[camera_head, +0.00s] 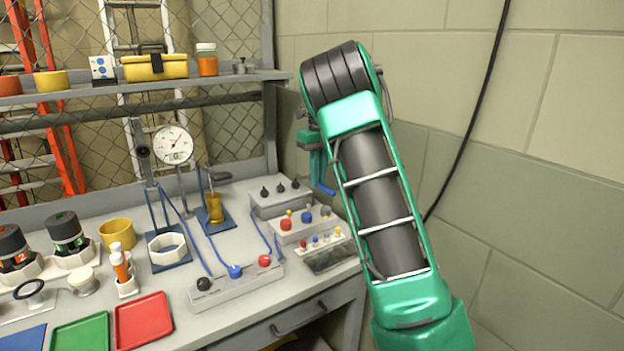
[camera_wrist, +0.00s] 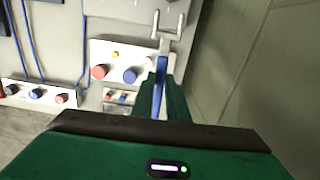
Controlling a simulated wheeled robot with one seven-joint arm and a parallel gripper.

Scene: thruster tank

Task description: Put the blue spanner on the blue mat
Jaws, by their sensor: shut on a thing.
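My gripper (camera_head: 318,165) is beside the bench's right end, in front of the wall, above the switch boxes. In the wrist view its green fingers (camera_wrist: 163,98) are shut on the blue spanner (camera_wrist: 160,83). The spanner's grey forked end (camera_wrist: 168,29) points away from the gripper; its other end is hidden between the fingers. In the head view only a small blue part of the spanner (camera_head: 325,188) shows below the gripper. The blue mat (camera_head: 22,340) lies at the bench's front left, cut off by the picture's edge, with nothing seen on it.
A green mat (camera_head: 80,334) and a red mat (camera_head: 142,320) lie right of the blue one. A shelf (camera_head: 130,90) runs behind.

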